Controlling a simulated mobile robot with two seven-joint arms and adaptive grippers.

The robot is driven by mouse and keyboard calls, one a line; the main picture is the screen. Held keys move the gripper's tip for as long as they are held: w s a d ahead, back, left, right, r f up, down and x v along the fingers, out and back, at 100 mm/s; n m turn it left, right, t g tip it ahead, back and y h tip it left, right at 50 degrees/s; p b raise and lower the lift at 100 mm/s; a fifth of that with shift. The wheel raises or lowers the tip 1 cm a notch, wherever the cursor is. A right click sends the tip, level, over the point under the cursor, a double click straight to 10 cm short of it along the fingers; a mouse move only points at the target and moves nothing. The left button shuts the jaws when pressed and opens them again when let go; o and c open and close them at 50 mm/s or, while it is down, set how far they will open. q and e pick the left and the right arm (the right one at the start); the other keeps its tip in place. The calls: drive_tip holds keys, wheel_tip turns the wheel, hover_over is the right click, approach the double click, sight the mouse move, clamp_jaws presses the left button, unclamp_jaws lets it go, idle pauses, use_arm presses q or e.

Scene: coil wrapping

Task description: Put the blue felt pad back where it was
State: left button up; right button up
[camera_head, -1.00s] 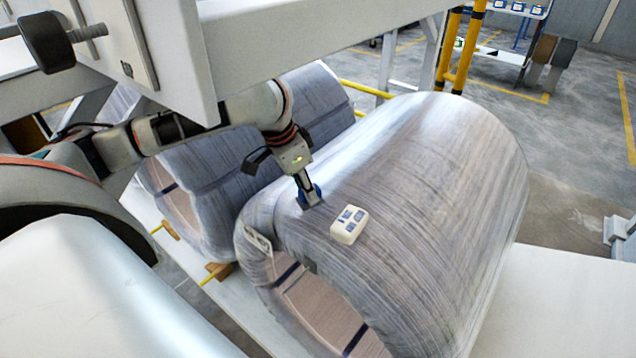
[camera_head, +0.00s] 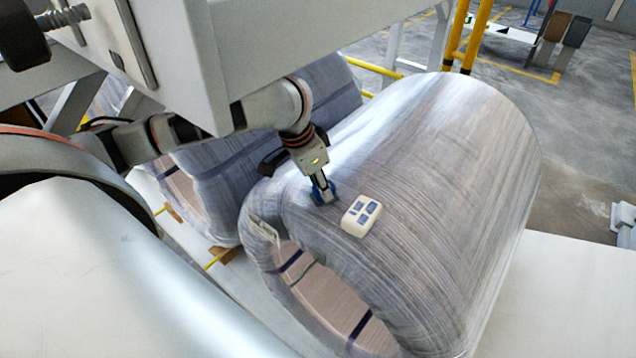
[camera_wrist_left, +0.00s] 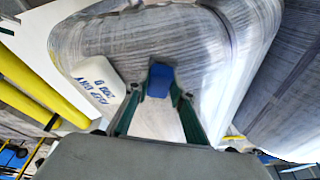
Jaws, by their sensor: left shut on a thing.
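The blue felt pad (camera_head: 333,187) is a small blue piece at the tips of my left gripper (camera_head: 323,192). In the left wrist view the blue pad (camera_wrist_left: 160,80) sits between the two green-edged fingers, and the gripper is shut on it. The gripper points down at the upper front edge of a large wrapped coil (camera_head: 430,180). I cannot tell whether the pad touches the wrap. My right gripper is not in view.
A white box with blue markings (camera_head: 361,216) sits on the coil just right of the gripper. A second wrapped coil (camera_head: 225,195) stands behind to the left. Yellow posts (camera_head: 466,35) stand at the back. A white beam (camera_head: 380,35) crosses above.

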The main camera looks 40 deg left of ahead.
use_arm(q)
drive_tip(key=shift+f, duration=0.15)
drive_tip(key=o, duration=1)
drive_tip(key=shift+r, duration=0.5)
drive_tip(key=v, duration=0.7)
drive_tip(key=shift+s+f, duration=0.1)
drive_tip(key=shift+s, duration=0.05)
